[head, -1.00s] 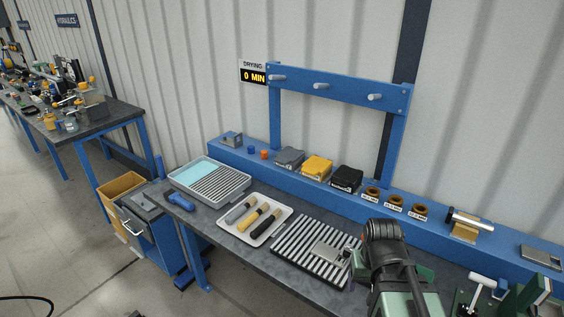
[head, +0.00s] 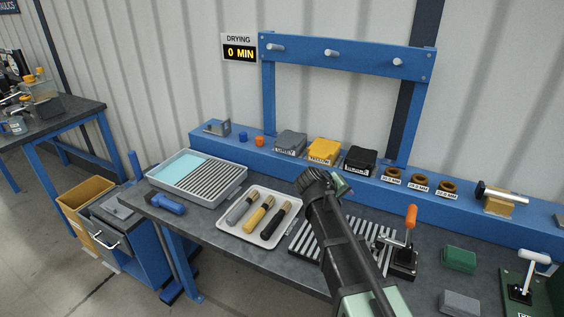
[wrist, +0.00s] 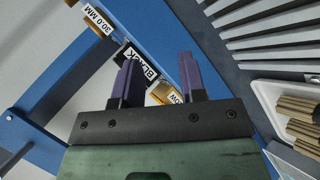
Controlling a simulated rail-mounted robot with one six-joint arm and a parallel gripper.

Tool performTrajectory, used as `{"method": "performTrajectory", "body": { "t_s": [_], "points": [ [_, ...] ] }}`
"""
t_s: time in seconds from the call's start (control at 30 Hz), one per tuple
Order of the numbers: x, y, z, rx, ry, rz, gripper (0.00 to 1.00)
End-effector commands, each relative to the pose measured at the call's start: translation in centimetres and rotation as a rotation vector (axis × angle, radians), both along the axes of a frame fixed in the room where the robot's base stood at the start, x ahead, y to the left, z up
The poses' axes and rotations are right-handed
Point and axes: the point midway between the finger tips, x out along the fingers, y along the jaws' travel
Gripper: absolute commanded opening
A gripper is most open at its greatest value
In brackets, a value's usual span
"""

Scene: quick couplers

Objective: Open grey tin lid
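The grey tin (head: 290,143) sits closed on the blue shelf, left of the yellow tin (head: 323,151) and the black tin (head: 360,159). My gripper (head: 342,184) is in front of the black tin, to the right of the grey tin and apart from it; its fingers are mostly hidden in the head view. In the wrist view, the two purple fingers (wrist: 160,82) are spread with a gap between them. Labels of the black tin (wrist: 138,62) and the yellow tin (wrist: 163,95) show behind and between them. I cannot make out the grey tin in the wrist view.
A white tray (head: 235,228) with three brushes or handles and a slatted rack (head: 305,243) lie on the bench below. Three brown rings (head: 420,184) sit right of the tins. A blue peg frame (head: 300,47) rises behind. An orange-handled clamp (head: 408,235) stands right of my arm.

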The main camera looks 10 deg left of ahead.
Motion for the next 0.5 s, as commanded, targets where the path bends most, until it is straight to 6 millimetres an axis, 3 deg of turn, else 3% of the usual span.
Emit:
{"method": "performTrajectory", "body": {
  "t_s": [0.03,0.1,0.2,0.3,0.4,0.5],
  "points": [
    [3.5,3.0,-1.9,-0.084,-0.054,0.072,0.38],
    [7.5,7.7,-1.8,-0.227,-0.146,0.190,0.38],
    [11.8,15.5,-1.3,-0.424,-0.273,0.360,0.38],
    [13.8,21.9,-0.3,-0.568,-0.363,0.486,0.38],
    [14.2,24.3,0.6,-0.628,-0.398,0.537,0.38],
    [14.1,24.4,1.0,-0.637,-0.403,0.542,0.38]
  ]
}}
